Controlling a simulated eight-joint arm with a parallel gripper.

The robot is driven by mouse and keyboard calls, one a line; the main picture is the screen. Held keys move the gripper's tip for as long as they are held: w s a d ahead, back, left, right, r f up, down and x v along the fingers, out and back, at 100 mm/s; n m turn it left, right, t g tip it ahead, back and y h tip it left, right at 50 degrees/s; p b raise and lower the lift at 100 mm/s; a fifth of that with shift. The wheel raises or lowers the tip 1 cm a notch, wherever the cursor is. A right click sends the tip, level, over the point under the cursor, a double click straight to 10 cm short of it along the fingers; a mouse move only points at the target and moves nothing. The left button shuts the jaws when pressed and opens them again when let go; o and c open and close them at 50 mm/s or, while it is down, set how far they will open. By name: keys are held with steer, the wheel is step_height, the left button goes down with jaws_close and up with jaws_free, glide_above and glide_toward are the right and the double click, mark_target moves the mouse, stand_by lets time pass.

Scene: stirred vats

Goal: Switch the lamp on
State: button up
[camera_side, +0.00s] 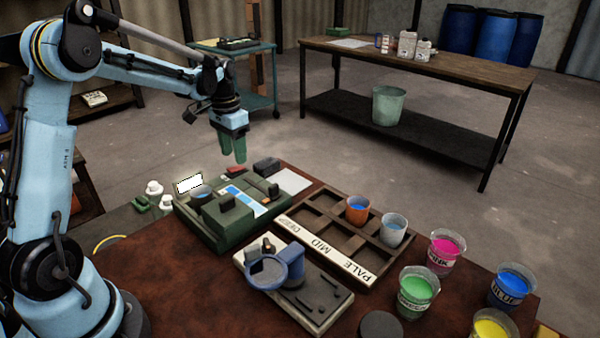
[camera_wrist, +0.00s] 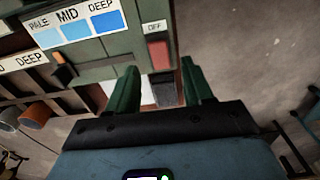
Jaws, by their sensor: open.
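A green box station (camera_side: 213,232) stands on the brown table, with a strip of blue swatches (camera_side: 240,196) on top. In the wrist view the strip (camera_wrist: 77,23) reads PALE, MID, DEEP. A red switch (camera_wrist: 159,54) lies beside it, with a white label (camera_wrist: 154,27) reading OFF; a small red part also shows in the side view (camera_side: 234,171). My gripper (camera_side: 233,160) hangs above the station's far side, fingers down, apart and empty. In the wrist view the red switch lies just beyond and between the fingertips (camera_wrist: 160,72). I cannot tell which part is the lamp.
A bright white panel (camera_side: 189,183) stands at the station's left. A dark block (camera_side: 267,167) sits at its far edge. A wooden rack (camera_side: 330,235) with cups, a blue-ringed stand (camera_side: 268,270) and several paint cups (camera_side: 446,250) fill the table to the right.

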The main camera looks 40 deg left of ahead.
mark_target(236, 169)
step_height(236, 169, up, 9)
steer(key=shift+s, duration=0.15)
stand_by(0.4)
steer(key=s+d+f+t, duration=0.1)
steer(key=s+d+t, duration=0.1)
steer(key=s+d, duration=0.2)
steer(key=s+d+f+t, duration=0.1)
steer(key=s+d, duration=0.3)
steer(key=d, duration=0.4)
steer(key=s+d+f+t, duration=0.1)
steer(key=s+d+t, duration=0.2)
steer(key=s+d, duration=0.2)
steer(key=shift+d+f+t, duration=0.1)
steer(key=shift+d+t, duration=0.3)
steer(key=shift+d, duration=0.6)
